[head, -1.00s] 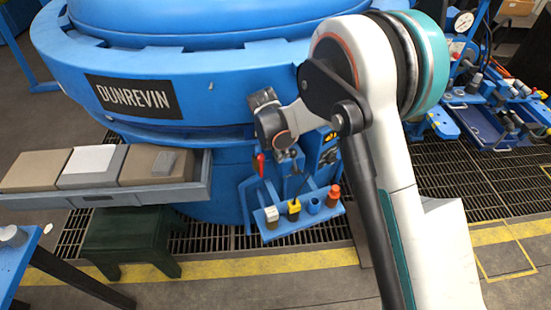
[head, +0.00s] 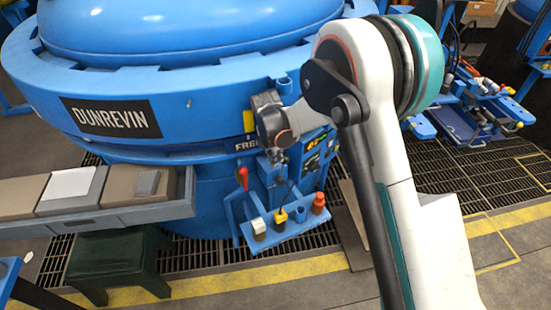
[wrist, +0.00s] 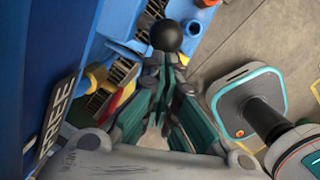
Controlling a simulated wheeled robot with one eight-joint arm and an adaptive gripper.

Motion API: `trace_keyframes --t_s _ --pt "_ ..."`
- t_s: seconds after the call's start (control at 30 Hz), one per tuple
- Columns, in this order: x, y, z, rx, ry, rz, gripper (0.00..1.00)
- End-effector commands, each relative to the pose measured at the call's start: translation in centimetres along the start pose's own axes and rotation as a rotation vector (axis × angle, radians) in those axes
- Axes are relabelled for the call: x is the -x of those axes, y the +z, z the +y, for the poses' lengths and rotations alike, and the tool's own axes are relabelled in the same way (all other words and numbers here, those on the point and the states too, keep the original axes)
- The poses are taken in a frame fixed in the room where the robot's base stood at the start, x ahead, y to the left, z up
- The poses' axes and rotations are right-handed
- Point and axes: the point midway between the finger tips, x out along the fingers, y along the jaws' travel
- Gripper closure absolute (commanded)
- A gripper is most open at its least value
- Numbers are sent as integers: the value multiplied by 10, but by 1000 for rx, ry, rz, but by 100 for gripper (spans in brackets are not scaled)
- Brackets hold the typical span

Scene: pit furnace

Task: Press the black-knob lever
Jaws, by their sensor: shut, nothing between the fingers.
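The round black knob (wrist: 167,36) shows in the wrist view, just beyond the tips of my gripper (wrist: 167,68). The fingers are together and empty, pointing at the knob. I cannot tell whether they touch it. Most of its lever is hidden behind the fingers. In the head view my gripper (head: 277,155) hangs in front of the blue control stand (head: 270,180) at the furnace's side, and I cannot make out the black knob there. A separate red-handled lever (head: 242,178) stands left of my gripper.
The blue furnace (head: 200,70) with its sign fills the back. A shelf (head: 262,238) on the stand holds white, yellow and red-topped items (head: 318,203) below my gripper. A grey tray (head: 140,213) juts out left above a dark green stool (head: 115,265). Floor is open at front right.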

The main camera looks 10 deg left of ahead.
Motion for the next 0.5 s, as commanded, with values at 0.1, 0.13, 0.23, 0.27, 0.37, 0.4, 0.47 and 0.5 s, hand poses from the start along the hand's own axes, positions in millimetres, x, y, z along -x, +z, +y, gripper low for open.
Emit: trace_keyframes --t_s 0.1,0.13,0.23,0.27,0.37,0.4,0.47,0.5 --pt "5 0 0 0 0 0 100" --pt "7 0 0 0 0 0 100" --pt "21 0 0 0 0 0 100" --pt "26 0 0 0 0 0 100" --pt "43 0 0 0 0 0 100" --pt "49 0 0 0 0 0 100" --pt "57 0 0 0 0 0 100" --pt "62 0 0 0 0 0 100"
